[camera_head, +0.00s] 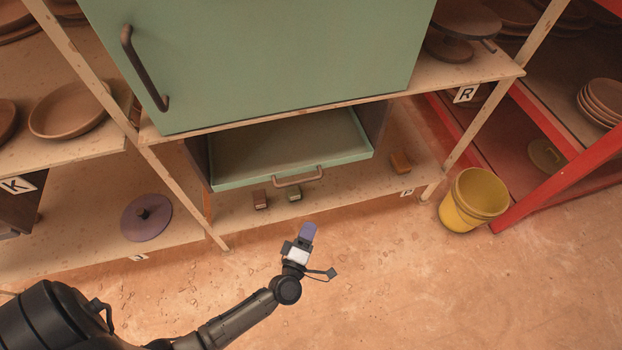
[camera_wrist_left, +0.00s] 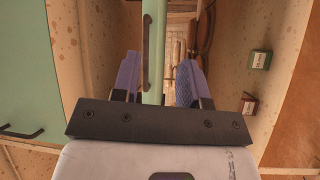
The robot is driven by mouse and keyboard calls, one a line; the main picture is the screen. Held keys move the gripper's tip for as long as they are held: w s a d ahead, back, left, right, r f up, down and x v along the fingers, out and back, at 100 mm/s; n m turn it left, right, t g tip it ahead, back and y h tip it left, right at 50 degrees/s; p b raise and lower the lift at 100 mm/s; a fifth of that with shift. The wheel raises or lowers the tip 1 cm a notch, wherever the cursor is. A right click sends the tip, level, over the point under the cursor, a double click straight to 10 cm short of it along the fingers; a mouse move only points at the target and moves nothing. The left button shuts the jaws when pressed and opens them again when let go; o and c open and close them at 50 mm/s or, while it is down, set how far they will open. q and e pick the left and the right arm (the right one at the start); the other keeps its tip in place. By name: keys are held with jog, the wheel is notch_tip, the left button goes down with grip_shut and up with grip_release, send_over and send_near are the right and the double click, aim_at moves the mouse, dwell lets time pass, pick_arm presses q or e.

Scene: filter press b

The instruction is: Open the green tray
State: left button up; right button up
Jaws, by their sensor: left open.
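The green tray (camera_head: 290,158) sits in a low box under the green cabinet, its bare inside partly showing. Its brown handle (camera_head: 297,181) is on the front edge. My left gripper (camera_head: 308,231) has purple fingers and is open and empty, on the near side of the handle in the head view. In the left wrist view, the tray's front edge (camera_wrist_left: 154,40) and the handle (camera_wrist_left: 145,52) show lengthwise in the gap between the open fingers (camera_wrist_left: 158,80). They look ahead of the fingertips, and I see no grip. My right gripper is not in view.
A green cabinet door (camera_head: 260,55) with a dark handle (camera_head: 143,68) stands above the tray. Small blocks (camera_head: 260,199) lie on the shelf below it. A yellow bucket (camera_head: 472,200) stands right, a purple lid (camera_head: 146,218) left. The floor in front is clear.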

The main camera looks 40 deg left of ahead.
aim_at(299, 182)
pick_arm(q)
jog(key=s+a+r+n+y, duration=0.1)
jog(key=s+a+n+y, duration=0.1)
jog(key=a+n+y, duration=0.15)
jog(key=shift+n+g+y, duration=0.25)
jog(key=shift+g+y, duration=0.15)
jog(key=shift+y, duration=0.05)
jog(key=shift+r+b+x, duration=0.15)
jog(key=shift+b+x, duration=0.75)
jog(key=shift+x, duration=2.6)
jog(key=shift+r+b+x, duration=0.1)
jog(key=shift+b+x, duration=0.8)
jog(key=shift+x, duration=2.55)
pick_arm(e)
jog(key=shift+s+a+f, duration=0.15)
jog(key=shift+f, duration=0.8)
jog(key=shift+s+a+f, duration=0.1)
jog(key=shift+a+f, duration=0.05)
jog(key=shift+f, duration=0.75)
pick_arm(q)
jog(key=shift+s+a, duration=0.15)
jog(key=shift+s, duration=0.05)
jog(key=shift+c, duration=0.5)
jog(key=c, duration=0.6)
grip_shut()
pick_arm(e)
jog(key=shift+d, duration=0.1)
